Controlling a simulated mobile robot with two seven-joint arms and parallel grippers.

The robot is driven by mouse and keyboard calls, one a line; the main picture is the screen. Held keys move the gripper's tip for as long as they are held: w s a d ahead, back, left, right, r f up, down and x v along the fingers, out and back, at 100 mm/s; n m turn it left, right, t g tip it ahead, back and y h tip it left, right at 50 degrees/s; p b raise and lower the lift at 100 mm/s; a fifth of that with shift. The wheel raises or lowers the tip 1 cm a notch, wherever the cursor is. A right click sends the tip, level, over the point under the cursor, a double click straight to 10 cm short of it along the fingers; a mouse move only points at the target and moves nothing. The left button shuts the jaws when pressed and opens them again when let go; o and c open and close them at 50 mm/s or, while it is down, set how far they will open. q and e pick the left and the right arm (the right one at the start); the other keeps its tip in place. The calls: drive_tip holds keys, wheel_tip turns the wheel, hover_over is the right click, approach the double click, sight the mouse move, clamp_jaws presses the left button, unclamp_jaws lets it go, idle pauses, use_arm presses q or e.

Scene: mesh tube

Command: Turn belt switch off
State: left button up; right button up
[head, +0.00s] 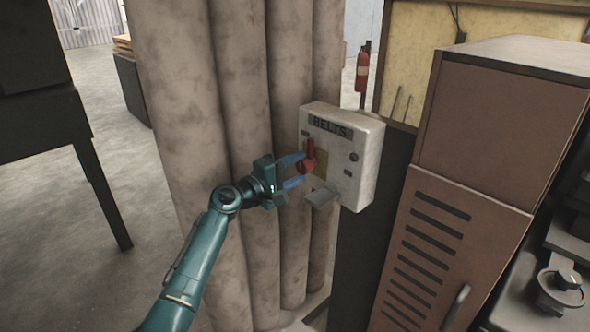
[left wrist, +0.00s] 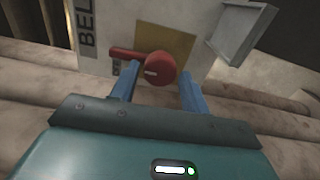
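The belt switch is a red rotary knob with a handle (head: 308,162) on a cream box (head: 366,165) labelled BELTS, fixed near the pipes. The handle points up in the head view. The knob also shows in the left wrist view (left wrist: 158,68), with its handle pointing left. My left gripper (head: 295,170) is open, with its two blue fingers spread at the knob, one above and one below in the head view. In the left wrist view the fingers (left wrist: 158,80) lie either side of the knob; whether they touch it I cannot tell. My right gripper is not in view.
Thick stained pipes (head: 240,120) stand behind my left arm. A brown cabinet (head: 455,190) with vents is to the right of the box. A small grey tray-like part (head: 321,194) juts out below the knob. A dark table (head: 60,130) stands at the left.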

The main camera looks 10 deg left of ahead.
use_arm(q)
drive_tip(key=shift+o, duration=1)
drive_tip(key=shift+s+a, duration=0.1)
drive_tip(key=b+v, duration=0.1)
drive_tip(key=v, duration=1.2)
